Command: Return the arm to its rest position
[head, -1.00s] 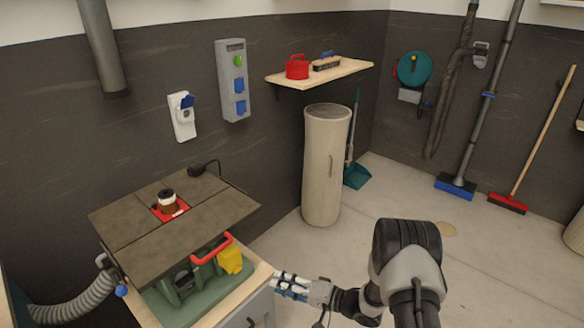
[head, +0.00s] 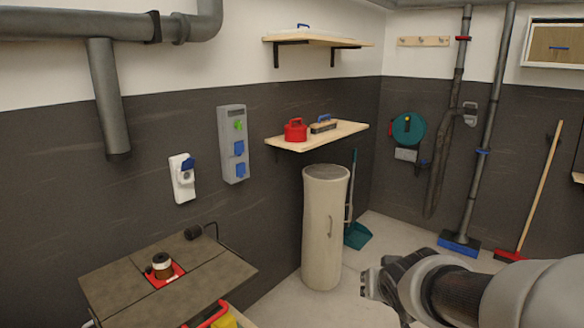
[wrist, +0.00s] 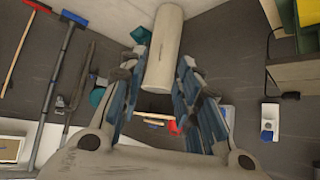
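My arm (head: 460,290) comes in from the lower right of the head view, its grey and black links reaching left. My gripper (head: 368,283) is at its left end, to the right of the beige cylindrical bin and apart from it in the picture. In the wrist view my gripper (wrist: 160,75) shows two blue-grey fingers standing apart. Nothing is held between them; the bin (wrist: 165,45) and the wall show behind the gap.
A router table (head: 215,270) stands at lower left. The beige bin (head: 322,240) stands under a wooden shelf (head: 345,133) with a red container (head: 296,130). A blue-headed pipe (head: 460,243) and a red broom (head: 510,255) lean at right. Open floor lies beyond the gripper.

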